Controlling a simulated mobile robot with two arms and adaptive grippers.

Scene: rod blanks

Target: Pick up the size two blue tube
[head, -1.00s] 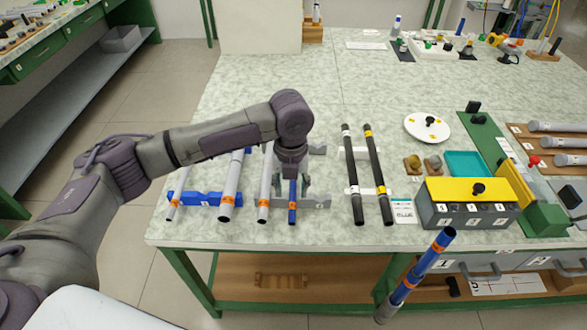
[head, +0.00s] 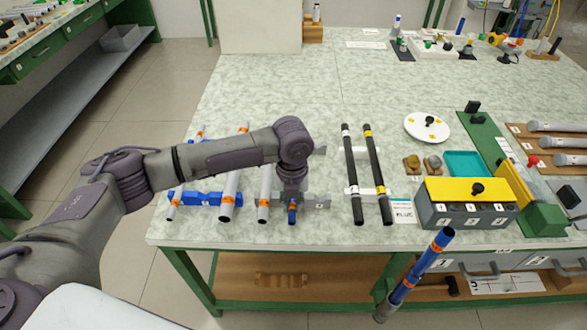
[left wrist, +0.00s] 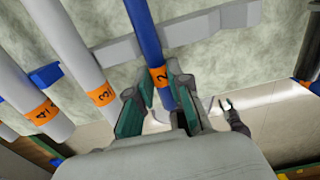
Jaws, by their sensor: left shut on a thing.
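The tube still appears to be at the rack; any gap below is hidden. I cannot make out my right gripper.
Grey tubes (head: 263,205) lie close to the left, one marked 3 (left wrist: 85,65). Two black rods (head: 352,185) lie to the right. Another blue tube with orange bands (head: 419,268) stands tilted before the table edge. The table's middle (head: 300,90) is clear.

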